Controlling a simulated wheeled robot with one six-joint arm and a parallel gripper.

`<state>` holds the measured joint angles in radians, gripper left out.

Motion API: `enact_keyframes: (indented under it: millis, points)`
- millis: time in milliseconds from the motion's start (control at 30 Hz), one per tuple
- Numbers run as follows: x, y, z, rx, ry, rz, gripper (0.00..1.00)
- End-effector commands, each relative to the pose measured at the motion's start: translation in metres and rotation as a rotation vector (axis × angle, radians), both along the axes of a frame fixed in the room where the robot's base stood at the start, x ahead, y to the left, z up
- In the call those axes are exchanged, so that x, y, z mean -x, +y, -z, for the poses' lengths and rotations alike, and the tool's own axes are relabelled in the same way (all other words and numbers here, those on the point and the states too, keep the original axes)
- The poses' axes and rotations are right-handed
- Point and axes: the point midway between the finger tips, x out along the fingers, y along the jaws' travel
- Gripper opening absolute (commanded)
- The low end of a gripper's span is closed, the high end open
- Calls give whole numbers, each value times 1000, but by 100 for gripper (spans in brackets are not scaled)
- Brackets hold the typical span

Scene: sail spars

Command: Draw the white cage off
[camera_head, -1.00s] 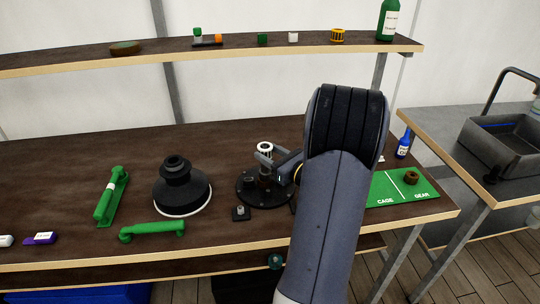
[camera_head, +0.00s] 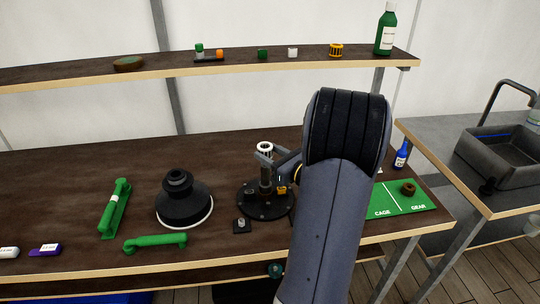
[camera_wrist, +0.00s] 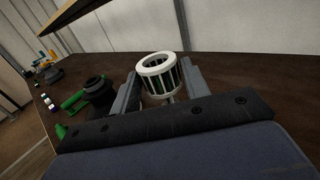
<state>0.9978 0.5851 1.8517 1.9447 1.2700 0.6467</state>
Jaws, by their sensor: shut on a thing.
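The white cage (camera_head: 265,147), a slotted ring-shaped part, is held upright between the fingers of my gripper (camera_head: 264,156). The wrist view shows the cage (camera_wrist: 157,72) between the two grey fingers (camera_wrist: 160,85), with white bars and an open top ring. Below it in the head view a grey post (camera_head: 265,175) rises from a round black base (camera_head: 262,206). The fingers cover the join, so I cannot tell whether the cage is still around the post. The green mat (camera_head: 402,206) has fields marked CAGE and GEAR; a brown ring (camera_head: 408,187) lies on the GEAR side.
A black drum-like winch part (camera_head: 183,203) stands left of the base, with two green handles (camera_head: 115,208) nearby. A blue bottle (camera_head: 401,155) stands behind the mat. The CAGE field is partly behind my arm.

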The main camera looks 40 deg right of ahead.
Motion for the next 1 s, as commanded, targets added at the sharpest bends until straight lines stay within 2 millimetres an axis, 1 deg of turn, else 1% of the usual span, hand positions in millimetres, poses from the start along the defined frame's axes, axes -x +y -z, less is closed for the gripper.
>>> enact_keyframes:
  millis: [33,500,1000]
  points:
    - [0,0,-5,1,-1,0,18]
    - [0,0,-26,0,0,0,18]
    - [0,0,-27,0,0,0,18]
